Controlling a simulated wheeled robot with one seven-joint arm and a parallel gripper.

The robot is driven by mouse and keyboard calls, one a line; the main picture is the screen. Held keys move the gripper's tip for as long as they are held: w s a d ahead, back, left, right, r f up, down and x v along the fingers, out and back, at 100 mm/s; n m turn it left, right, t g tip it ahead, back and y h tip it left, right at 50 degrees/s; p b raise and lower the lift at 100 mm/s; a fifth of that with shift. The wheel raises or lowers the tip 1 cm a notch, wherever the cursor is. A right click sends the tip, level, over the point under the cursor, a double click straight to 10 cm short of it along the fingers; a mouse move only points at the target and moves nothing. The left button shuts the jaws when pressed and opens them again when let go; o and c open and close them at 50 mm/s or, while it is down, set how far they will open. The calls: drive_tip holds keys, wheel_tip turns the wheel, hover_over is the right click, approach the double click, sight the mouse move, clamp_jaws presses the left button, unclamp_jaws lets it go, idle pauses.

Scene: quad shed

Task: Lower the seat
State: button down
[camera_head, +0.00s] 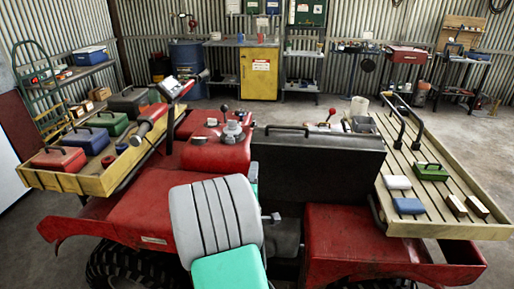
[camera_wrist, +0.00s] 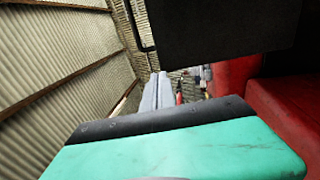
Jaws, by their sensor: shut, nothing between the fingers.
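The black seat (camera_head: 318,172) of the red quad stands raised, upright on edge, with a dark handle (camera_head: 288,129) along its top. In the wrist view the seat (camera_wrist: 228,30) fills the upper right as a dark slab, with a thin dark bar (camera_wrist: 141,30) at its left. My gripper (camera_wrist: 157,80) shows there as two narrow grey fingers, shut and empty, beyond its teal and black housing. The fingers are below the slab in the picture. I cannot tell whether they touch it. In the head view my grey and teal arm hides the fingers.
The quad's red body (camera_head: 362,246) surrounds the seat. A loaded wooden rack (camera_head: 62,182) is at left and a slatted rack (camera_head: 447,198) with black bars at right. A yellow cabinet (camera_head: 260,74) stands by the back wall. Open floor lies behind the quad.

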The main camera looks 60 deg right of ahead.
sight(258, 145)
drive_tip(key=p+x, duration=0.4)
drive_tip(key=x, duration=0.4)
drive_tip(key=shift+d+r+p, duration=0.1)
drive_tip(key=shift+r+p, duration=0.05)
drive_tip(key=shift+p, duration=0.15)
drive_tip(key=shift+w+d, duration=0.2)
drive_tip(key=shift+d, duration=0.15)
drive_tip(key=shift+w, duration=0.1)
